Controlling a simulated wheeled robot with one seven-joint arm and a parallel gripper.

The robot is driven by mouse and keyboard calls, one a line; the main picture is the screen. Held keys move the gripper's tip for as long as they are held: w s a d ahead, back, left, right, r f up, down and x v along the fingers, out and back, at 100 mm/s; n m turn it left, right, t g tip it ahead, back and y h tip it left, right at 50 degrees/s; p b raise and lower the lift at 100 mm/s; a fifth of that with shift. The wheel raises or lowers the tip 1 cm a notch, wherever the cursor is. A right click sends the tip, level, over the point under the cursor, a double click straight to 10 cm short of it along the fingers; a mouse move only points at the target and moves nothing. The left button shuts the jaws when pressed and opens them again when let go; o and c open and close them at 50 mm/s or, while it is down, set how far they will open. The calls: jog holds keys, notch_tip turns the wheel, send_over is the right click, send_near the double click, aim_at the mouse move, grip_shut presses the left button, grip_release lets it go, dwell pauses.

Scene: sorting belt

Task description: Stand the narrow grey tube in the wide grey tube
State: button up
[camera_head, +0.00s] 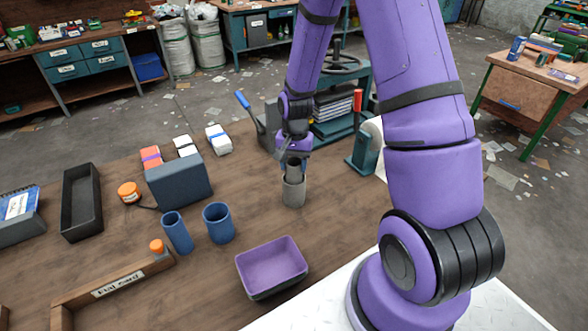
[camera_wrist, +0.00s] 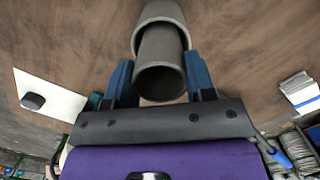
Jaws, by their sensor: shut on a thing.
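The wide grey tube (camera_head: 293,194) stands upright on the brown table, below my gripper (camera_head: 294,163). My gripper points down and is shut on the narrow grey tube (camera_head: 294,173). In the wrist view the narrow tube (camera_wrist: 160,72) sits between the two blue fingers, its open top end towards the camera. The rim of the wide tube (camera_wrist: 159,12) curves around the far part of the narrow tube. The narrow tube's lower end appears inside the wide tube's mouth; how deep it reaches is hidden.
Two blue cups (camera_head: 219,222) (camera_head: 177,232) and a blue-grey box (camera_head: 180,182) stand to the left. A purple-lined tray (camera_head: 271,262) lies in front. A green device with a red handle (camera_head: 358,108) stands behind right. Table around the wide tube is clear.

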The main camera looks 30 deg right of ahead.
jog(key=shift+f, duration=1.4)
jog(key=o, duration=1.1)
jog(key=shift+r, duration=0.1)
notch_tip(320, 180, up, 12)
jog(key=w+r, duration=0.1)
jog(key=s+a+r+n+t+h, duration=0.15)
jog(key=s+r, duration=0.25)
jog(key=r, duration=0.4)
jog(key=s+a+r+n+t+y, duration=0.1)
jog(key=s+r+n, duration=0.25)
jog(key=r, duration=0.55)
jog(key=s+a+r+n+t, duration=0.1)
jog(key=s+r, duration=0.3)
jog(key=s, duration=0.4)
jog(key=s+a+r+n+t, duration=0.1)
jog(key=s+r+n+t, duration=0.1)
jog(key=s, duration=0.6)
notch_tip(320, 180, up, 2)
jog(key=shift+s+a+r+n+t, duration=0.15)
jog(key=shift+s+r+n+t, duration=0.15)
jog(key=shift+s+t, duration=0.15)
